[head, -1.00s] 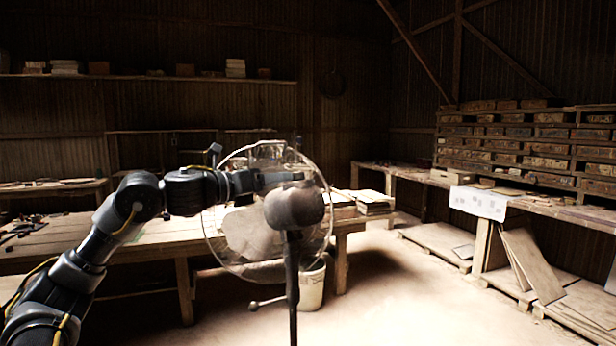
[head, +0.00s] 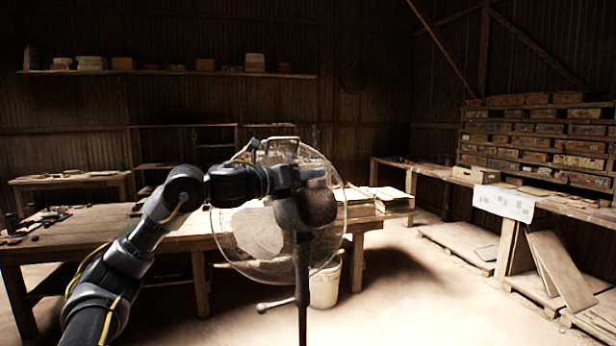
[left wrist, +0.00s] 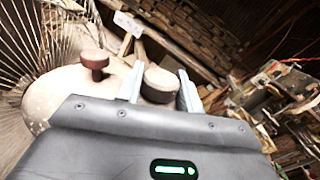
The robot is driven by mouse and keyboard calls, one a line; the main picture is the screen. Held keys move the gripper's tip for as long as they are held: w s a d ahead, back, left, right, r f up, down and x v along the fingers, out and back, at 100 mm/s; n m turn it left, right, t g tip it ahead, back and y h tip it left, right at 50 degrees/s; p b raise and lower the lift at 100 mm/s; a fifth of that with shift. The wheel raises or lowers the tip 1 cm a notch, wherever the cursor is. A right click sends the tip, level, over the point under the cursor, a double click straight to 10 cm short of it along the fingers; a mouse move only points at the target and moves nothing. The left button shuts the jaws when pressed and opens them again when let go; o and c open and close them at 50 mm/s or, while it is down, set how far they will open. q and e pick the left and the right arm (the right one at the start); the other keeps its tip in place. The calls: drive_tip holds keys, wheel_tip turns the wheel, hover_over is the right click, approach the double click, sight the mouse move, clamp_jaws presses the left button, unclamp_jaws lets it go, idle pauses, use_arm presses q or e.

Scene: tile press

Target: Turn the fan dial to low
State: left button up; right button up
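The fan (head: 306,208) stands in front of me on a dark pole, its round wire cage behind a dark motor housing. My left gripper (head: 318,173) reaches in from the left at the top of the housing. In the left wrist view the fan dial (left wrist: 160,83), a short brown round knob, sits between the two fingers of my left gripper (left wrist: 162,88). I see no clear gap on either side of it. The dial's setting and marks cannot be read. My right gripper is not in view.
A smaller mushroom-shaped knob (left wrist: 94,62) stands on the housing left of the fingers, near the cage wires (left wrist: 45,35). Behind the fan is a wooden workbench (head: 120,236) and a pale bucket (head: 326,285). Stacked boards (head: 560,268) lean at the right. Floor between is clear.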

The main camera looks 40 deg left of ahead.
use_arm(q)
drive_tip(key=shift+c, duration=1.1)
drive_tip(key=shift+f+m+h+b, duration=0.25)
drive_tip(key=shift+m+h+b, duration=0.35)
drive_tip(key=shift+h, duration=0.3)
drive_tip(key=shift+d+r+m+g+h, duration=0.15)
drive_tip(key=shift+m+g+h, duration=0.6)
drive_tip(key=shift+h, duration=0.75)
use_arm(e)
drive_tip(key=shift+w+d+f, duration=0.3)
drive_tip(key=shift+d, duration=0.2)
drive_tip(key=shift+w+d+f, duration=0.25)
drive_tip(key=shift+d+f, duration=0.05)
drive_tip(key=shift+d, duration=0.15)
use_arm(q)
drive_tip(key=shift+t, duration=0.25)
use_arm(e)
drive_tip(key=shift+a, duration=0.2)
use_arm(q)
drive_tip(key=o, duration=1)
drive_tip(key=shift+s+r, duration=0.1)
drive_tip(key=shift+r, duration=0.05)
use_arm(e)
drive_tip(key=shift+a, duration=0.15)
